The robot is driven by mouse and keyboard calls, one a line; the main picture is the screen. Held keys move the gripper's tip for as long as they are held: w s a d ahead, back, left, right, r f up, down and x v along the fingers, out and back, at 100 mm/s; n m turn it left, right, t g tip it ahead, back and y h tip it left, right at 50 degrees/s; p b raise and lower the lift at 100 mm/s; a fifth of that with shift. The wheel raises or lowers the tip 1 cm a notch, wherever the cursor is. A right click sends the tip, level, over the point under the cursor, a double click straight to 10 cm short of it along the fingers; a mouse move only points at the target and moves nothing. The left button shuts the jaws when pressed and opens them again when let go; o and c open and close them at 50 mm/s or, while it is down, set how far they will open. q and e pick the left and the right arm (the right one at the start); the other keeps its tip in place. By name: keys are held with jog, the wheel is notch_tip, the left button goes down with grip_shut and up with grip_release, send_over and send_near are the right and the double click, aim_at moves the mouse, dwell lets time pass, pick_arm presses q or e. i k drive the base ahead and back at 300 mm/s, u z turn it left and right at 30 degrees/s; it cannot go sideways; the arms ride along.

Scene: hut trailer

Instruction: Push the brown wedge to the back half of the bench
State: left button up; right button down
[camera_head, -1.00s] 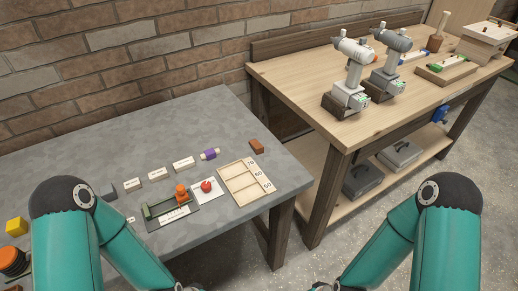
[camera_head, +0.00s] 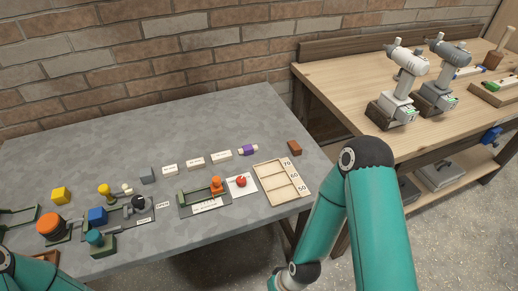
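A small brown block (camera_head: 294,148), which looks like the brown wedge, lies near the right end of the grey bench (camera_head: 200,115). It sits just behind a wooden tray with numbered labels (camera_head: 283,183). Its exact shape is too small to tell. Another brown piece (camera_head: 46,257) shows at the bench's lower left, partly hidden by my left arm. My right arm rises in front of the bench's right end, apart from the block in the picture. Both grippers are outside the picture.
White labelled blocks (camera_head: 195,162), a purple piece (camera_head: 248,149), a red ball on a white card (camera_head: 240,182) and several coloured parts line the bench's middle and front. The back strip along the brick wall is clear. A wooden workbench with drills (camera_head: 402,90) stands right.

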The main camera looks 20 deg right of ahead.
aim_at(296, 149)
jog(key=z, duration=0.6)
jog(key=i, duration=0.15)
jog(key=u, duration=2.1)
jog(key=k, duration=1.5)
jog(key=z, duration=1)
jog(key=i, duration=1.25)
jog(key=z, duration=0.05)
